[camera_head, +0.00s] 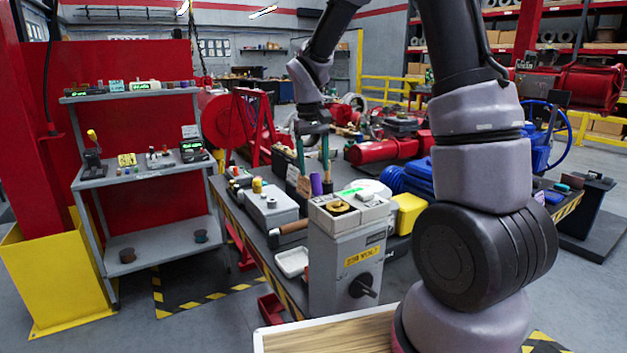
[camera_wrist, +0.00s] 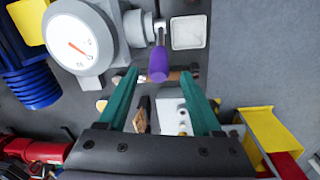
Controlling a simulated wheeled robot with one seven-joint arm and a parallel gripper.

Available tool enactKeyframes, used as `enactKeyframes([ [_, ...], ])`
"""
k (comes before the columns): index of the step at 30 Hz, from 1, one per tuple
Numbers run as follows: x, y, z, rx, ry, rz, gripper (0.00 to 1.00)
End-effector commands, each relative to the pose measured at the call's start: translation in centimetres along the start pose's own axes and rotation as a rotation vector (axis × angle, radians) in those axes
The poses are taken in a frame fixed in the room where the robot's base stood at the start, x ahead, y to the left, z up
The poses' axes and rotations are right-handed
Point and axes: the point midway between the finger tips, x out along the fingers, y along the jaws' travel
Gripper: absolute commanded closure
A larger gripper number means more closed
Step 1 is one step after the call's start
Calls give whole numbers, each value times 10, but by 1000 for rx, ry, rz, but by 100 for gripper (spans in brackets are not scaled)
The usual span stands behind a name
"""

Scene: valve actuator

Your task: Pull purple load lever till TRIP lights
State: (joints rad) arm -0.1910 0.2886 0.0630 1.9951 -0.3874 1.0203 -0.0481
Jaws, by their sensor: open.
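The purple load lever (camera_head: 316,184) stands on the bench, partly hidden in the head view. In the wrist view its purple grip (camera_wrist: 158,66) points toward me, on a metal rod from a grey fitting. My gripper (camera_head: 313,172) points down over the bench with its green fingers apart. In the wrist view the fingertips of my gripper (camera_wrist: 160,73) lie on either side of the purple grip, with space on both sides. I cannot tell whether the grip is at fingertip depth or below it. I cannot make out a TRIP light.
A round white gauge (camera_wrist: 75,45) with a red needle sits beside the lever. A grey cabinet (camera_head: 335,270) with a black knob stands at the bench's front. A grey box (camera_head: 268,210), a yellow block (camera_head: 408,212) and blue ribbed parts (camera_head: 400,180) crowd the bench.

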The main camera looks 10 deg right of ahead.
Motion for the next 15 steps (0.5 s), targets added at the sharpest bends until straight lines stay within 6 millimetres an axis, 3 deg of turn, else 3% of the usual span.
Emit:
enactKeyframes([
  [6,35,0,1,0,-3,0,34],
  [15,48,0,0,1,1,0,34],
])
